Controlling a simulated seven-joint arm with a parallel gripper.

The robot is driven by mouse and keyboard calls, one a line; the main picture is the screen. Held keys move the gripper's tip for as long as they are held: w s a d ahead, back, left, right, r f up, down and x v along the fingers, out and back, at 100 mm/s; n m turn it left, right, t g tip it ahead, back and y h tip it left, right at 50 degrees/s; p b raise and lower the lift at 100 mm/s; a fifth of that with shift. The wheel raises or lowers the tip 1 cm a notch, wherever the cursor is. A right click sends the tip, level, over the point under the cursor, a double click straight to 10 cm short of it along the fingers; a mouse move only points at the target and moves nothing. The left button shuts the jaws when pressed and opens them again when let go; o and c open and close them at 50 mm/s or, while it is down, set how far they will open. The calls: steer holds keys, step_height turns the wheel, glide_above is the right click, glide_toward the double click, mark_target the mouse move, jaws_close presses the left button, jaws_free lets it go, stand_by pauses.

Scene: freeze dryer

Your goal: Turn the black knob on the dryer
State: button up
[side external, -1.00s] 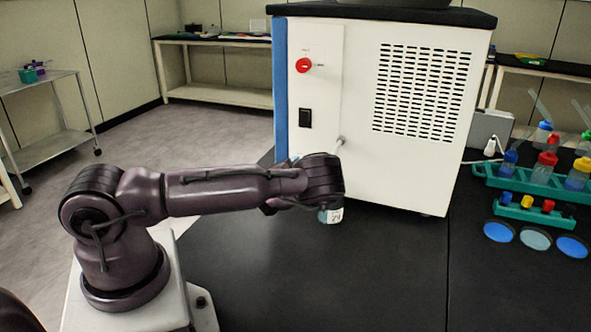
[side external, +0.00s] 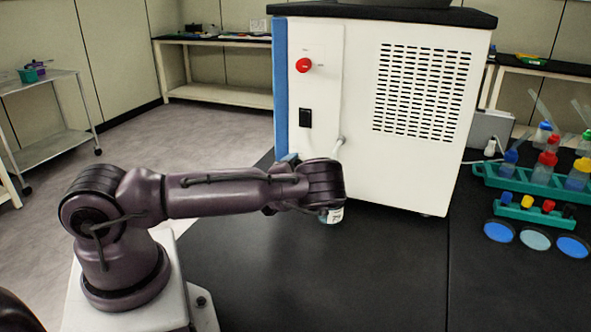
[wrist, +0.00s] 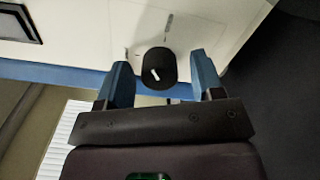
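The black knob (wrist: 159,62) shows in the wrist view on the dryer's face, with a short white mark on it slanting from upper left to lower right. My gripper (wrist: 160,60) is open, with one blue finger on each side of the knob. Gaps show between the knob and both fingers. I cannot tell how deep the fingers reach along it. In the side view the white dryer (side external: 355,75) with a blue front edge stands on the black bench; my wrist is low at its front corner. The knob and my fingertips are hidden there.
Green racks (side external: 540,184) with coloured-cap tubes and round blue dishes (side external: 535,238) stand at right. The bench (side external: 380,270) in front is clear.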

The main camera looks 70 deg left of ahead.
steer(key=v, duration=1.3)
steer(key=s+a+n+g, duration=0.1)
steer(key=n, duration=0.1)
steer(key=s+a+f+n+g+y, duration=0.1)
steer(key=s+a+n, duration=0.1)
steer(key=shift+g, duration=0.3)
steer(key=n, duration=0.2)
steer(key=shift+s+f+n, duration=0.1)
steer(key=shift+f+n, duration=0.1)
steer(key=shift+n, duration=0.2)
steer(key=w+d+n, duration=0.1)
steer(key=n, duration=0.1)
steer(key=d+n+t, duration=0.1)
steer(key=w+d+r+n+t, duration=0.1)
steer(key=n, duration=0.1)
steer(key=shift+w+n+h, duration=0.3)
steer(key=shift+w+h, duration=0.05)
steer(key=shift+h, duration=0.05)
steer(key=w+a+n, duration=0.1)
steer(key=w+a, duration=0.8)
steer(key=shift+w+r+t, duration=0.2)
steer(key=shift+w+t, duration=0.05)
steer(key=shift+t, duration=0.05)
steer(key=shift+d, duration=0.1)
steer(key=shift+c, duration=0.2)
